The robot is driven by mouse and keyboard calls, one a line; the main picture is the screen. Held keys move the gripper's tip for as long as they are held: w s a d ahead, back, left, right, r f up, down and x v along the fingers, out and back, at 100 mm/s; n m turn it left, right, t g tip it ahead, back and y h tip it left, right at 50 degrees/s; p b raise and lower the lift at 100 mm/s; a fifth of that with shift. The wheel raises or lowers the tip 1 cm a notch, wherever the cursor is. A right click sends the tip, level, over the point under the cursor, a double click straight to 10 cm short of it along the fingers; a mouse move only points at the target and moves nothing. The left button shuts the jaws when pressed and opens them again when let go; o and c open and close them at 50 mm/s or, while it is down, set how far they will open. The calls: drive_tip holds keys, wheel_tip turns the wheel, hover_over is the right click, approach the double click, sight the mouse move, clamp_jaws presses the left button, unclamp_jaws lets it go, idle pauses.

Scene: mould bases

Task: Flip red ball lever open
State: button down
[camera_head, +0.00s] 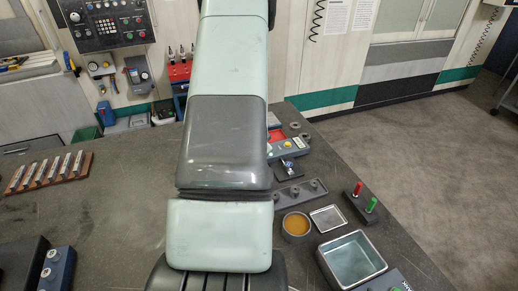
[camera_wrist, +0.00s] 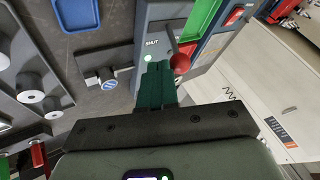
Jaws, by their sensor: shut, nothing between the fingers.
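A red ball lever (camera_wrist: 180,63) shows in the wrist view, its dark rod running up from the ball over a grey panel (camera_wrist: 150,20). The panel is printed with the word SHUT beside the lever. My gripper (camera_wrist: 158,66), with dark green fingers, is shut and empty. Its fingertips are just left of the red ball and close to it; I cannot tell whether they touch. In the head view my arm hides the gripper and the lever.
Beside the panel in the wrist view are a blue tray (camera_wrist: 76,12) and a small blue-knobbed fitting (camera_wrist: 106,77). In the head view an orange-filled round bowl (camera_head: 296,226), a metal tub (camera_head: 352,262) and red and green handles (camera_head: 358,189) stand right of my arm.

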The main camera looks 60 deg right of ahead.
drive_tip(key=shift+w+d+r, duration=0.25)
drive_tip(key=g+y, duration=0.1)
drive_tip(key=w+d+r+g+y, duration=0.1)
drive_tip(key=shift+w+d+n+g+y, duration=0.2)
drive_tip(key=shift+w+n+g+y, duration=0.1)
drive_tip(key=shift+n+g+y, duration=0.1)
drive_tip(key=shift+d, duration=0.1)
drive_tip(key=shift+w+d+r, duration=0.2)
drive_tip(key=shift+w+d, duration=0.4)
drive_tip(key=shift+w+d+r, duration=0.2)
drive_tip(key=shift+w+d, duration=1.2)
drive_tip(key=shift+d, duration=0.05)
drive_tip(key=shift+w+d, duration=0.1)
drive_tip(key=shift+w, duration=0.05)
